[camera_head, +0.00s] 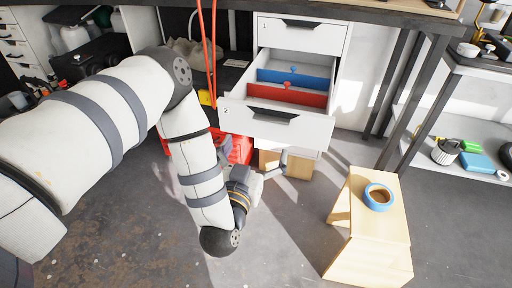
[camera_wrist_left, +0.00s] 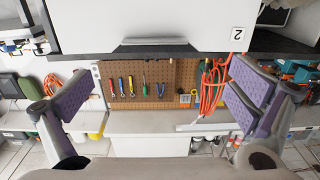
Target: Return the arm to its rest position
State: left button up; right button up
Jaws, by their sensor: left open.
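My left arm (camera_head: 190,150) comes in from the left and bends down in front of the white drawer unit. My left gripper (camera_head: 255,160) is at the lower front of the open drawer. In the left wrist view its purple-padded fingers (camera_wrist_left: 160,100) are spread wide with nothing between them. The drawer (camera_head: 265,119), marked 2, is pulled out and shows blue and red parts inside. Its white front (camera_wrist_left: 150,22) appears upside down at the top of the wrist view, beyond the fingers. I cannot tell whether gripper and drawer touch. My right gripper is not in view.
A wooden stool (camera_head: 365,235) with a blue ring (camera_head: 378,197) stands at the right. A metal shelf (camera_head: 465,150) is at the far right. A red crate (camera_head: 238,148) lies behind my forearm. A pegboard (camera_wrist_left: 150,82) with tools shows in the wrist view. Floor at front centre is clear.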

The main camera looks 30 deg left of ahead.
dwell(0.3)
pick_arm(q)
jog(key=s+d+f+m+g+h+p, duration=0.1)
jog(key=s+d+f+g+h, duration=0.2)
jog(key=s+f+g, duration=0.55)
jog(key=s+d+f+m+g+h+p, duration=0.25)
jog(key=s+f, duration=0.35)
jog(key=s, duration=0.5)
jog(key=s+a+g, duration=0.2)
jog(key=s+g, duration=0.7)
jog(key=s, duration=1.2)
jog(key=shift+s+a+r+n+y, duration=0.15)
jog(key=shift+a+r+n+y, duration=0.15)
jog(key=shift+n+y, duration=0.15)
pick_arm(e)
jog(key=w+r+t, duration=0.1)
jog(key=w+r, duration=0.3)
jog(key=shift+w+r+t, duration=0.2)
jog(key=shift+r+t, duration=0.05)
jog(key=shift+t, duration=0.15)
